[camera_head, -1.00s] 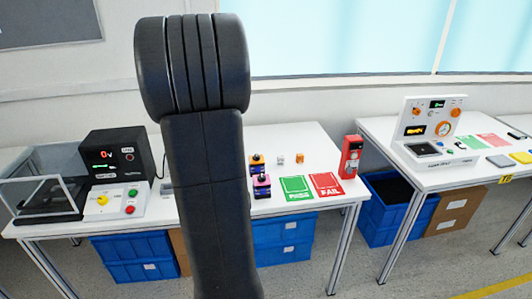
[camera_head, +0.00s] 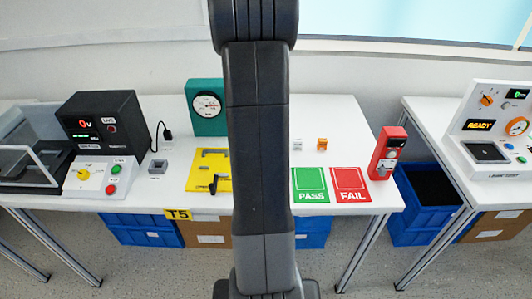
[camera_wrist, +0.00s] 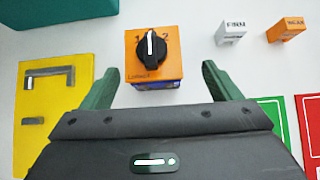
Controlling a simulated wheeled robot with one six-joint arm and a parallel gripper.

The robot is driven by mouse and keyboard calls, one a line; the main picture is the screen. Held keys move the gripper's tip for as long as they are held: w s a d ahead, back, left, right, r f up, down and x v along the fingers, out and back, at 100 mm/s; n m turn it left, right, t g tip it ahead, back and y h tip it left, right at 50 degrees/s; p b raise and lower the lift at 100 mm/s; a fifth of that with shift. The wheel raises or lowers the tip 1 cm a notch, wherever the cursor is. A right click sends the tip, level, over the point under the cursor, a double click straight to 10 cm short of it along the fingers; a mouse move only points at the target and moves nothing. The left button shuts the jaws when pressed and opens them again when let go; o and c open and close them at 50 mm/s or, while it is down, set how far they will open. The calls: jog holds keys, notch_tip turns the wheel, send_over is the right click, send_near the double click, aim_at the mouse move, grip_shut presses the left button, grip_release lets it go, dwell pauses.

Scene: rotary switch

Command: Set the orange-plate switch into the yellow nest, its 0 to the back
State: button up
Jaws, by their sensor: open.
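The orange-plate switch (camera_wrist: 172,64) stands upright in the wrist view, with a black knob and a white pointer line aimed to the back. Small print runs along its front edge; I cannot make out a 0. My gripper (camera_wrist: 157,74) is open, its green fingers apart on either side in front of the switch, with nothing between them. The yellow nest (camera_wrist: 62,115) lies left of the switch, a flat yellow plate with a dark angled bracket and a small bar. It also shows in the head view (camera_head: 198,178). My arm hides the switch in the head view.
Green PASS (camera_head: 310,185) and red FAIL (camera_head: 351,184) mats lie right of my arm. A teal gauge block (camera_head: 206,92) stands behind the nest. Two small blocks, white (camera_wrist: 231,31) and orange (camera_wrist: 287,29), sit behind right. A red device (camera_head: 386,155) stands near the right edge.

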jog(key=x, duration=0.3)
jog(key=b+x, duration=0.1)
jog(key=shift+w+a+f, duration=0.25)
jog(key=shift+w+a, duration=0.05)
jog(key=shift+a, duration=0.1)
jog(key=shift+w+f, duration=0.2)
jog(key=shift+w, duration=0.1)
